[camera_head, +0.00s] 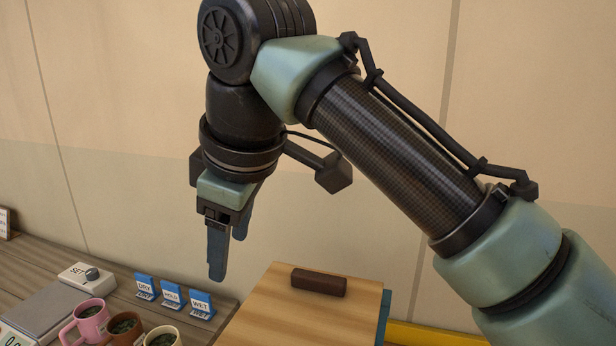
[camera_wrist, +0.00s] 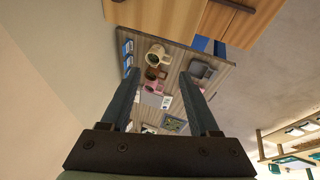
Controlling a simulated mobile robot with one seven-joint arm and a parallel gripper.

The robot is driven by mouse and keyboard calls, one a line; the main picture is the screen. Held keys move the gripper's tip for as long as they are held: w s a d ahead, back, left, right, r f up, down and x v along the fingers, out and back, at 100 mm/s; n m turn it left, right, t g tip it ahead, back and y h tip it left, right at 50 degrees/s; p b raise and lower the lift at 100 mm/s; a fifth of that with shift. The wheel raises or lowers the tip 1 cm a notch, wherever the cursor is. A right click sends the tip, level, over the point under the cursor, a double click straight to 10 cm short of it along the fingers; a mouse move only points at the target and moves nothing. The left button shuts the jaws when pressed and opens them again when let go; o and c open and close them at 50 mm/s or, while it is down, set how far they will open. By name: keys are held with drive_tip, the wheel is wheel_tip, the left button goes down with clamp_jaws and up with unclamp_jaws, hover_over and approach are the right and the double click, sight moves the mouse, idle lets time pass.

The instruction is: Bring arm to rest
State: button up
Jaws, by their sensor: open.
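My gripper (camera_head: 222,262) points down and hangs in the air above the table, left of the wooden cabinet in the head view. In the wrist view my gripper (camera_wrist: 160,85) shows its two long dark fingers spread apart, with nothing between them close by. My arm reaches in from the right, bends at the top and comes down to the gripper. The fingers overlap in the head view.
Pink (camera_head: 91,321), brown (camera_head: 124,328) and cream mugs (camera_head: 162,338) stand on the table near a grey scale (camera_head: 40,312). Blue signs (camera_head: 171,294) stand behind them. A wooden cabinet (camera_head: 255,320) carries a dark brown bar (camera_head: 319,282). The wall (camera_head: 110,130) lies behind my arm.

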drive_tip(key=w+a+r+t+y, duration=0.1)
drive_tip(key=a+r+t+y, duration=0.25)
drive_tip(key=a, duration=0.45)
drive_tip(key=s+a+r+m+t+y, duration=0.1)
drive_tip(key=a+r+m+t+y, duration=0.15)
drive_tip(key=r+t+y, duration=0.6)
drive_tip(key=s+d+r+m+t+h, duration=0.4)
drive_tip(key=s+d+m+t+h, duration=0.1)
drive_tip(key=d, duration=0.4)
drive_tip(key=s+d+r+m+t+h, duration=0.5)
drive_tip(key=s+d+m+t+h, duration=0.1)
drive_tip(key=d+m+h, duration=0.2)
drive_tip(key=shift+d+r+h, duration=0.25)
drive_tip(key=shift+d+h, duration=0.65)
drive_tip(key=shift+d, duration=0.15)
drive_tip(key=shift+s, duration=0.1)
